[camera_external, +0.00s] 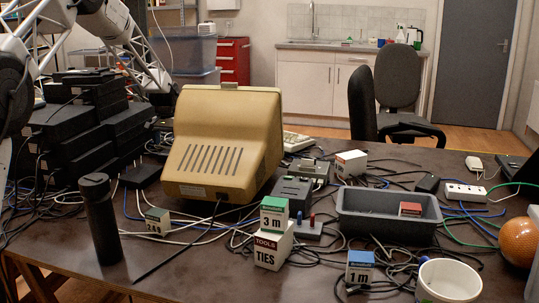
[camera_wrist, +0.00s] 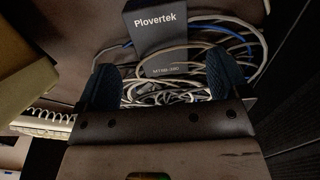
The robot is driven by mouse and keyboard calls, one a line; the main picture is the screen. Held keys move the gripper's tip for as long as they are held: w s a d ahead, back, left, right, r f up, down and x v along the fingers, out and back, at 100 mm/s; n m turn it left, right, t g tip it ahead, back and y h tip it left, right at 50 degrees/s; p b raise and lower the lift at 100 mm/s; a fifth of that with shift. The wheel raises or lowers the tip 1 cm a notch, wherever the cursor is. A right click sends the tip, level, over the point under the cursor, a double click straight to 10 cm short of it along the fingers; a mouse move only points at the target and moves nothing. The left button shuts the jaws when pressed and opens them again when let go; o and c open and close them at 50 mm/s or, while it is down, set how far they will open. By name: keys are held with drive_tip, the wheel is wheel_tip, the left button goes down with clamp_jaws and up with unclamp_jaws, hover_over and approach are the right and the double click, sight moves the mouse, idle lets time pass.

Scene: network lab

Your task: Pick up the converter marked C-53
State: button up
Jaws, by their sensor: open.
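No marking C-53 can be read in either view, so I cannot tell which thing is that converter. In the wrist view a dark grey box marked Plovertek (camera_wrist: 152,27) lies beyond my fingertips among cables. A second dark unit with small, hard-to-read lettering (camera_wrist: 165,71) lies below it, in line with the gap between my fingers. My gripper (camera_wrist: 164,82) is open, with its two blue-grey fingers wide apart and nothing held. In the external view my arm reaches down at the left, behind the beige monitor; my fingertips cannot be made out there.
The beige monitor (camera_external: 222,142) stands close to my arm. A stack of black boxes (camera_external: 92,120) is at the left. A black cylinder (camera_external: 101,220) stands in front. Small labelled boxes, a grey tray (camera_external: 388,229), a white mug (camera_external: 448,283) and many loose cables crowd the table.

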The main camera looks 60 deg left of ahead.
drive_tip(key=shift+a+f, duration=0.1)
drive_tip(key=shift+f, duration=2.5)
drive_tip(key=c, duration=1.2)
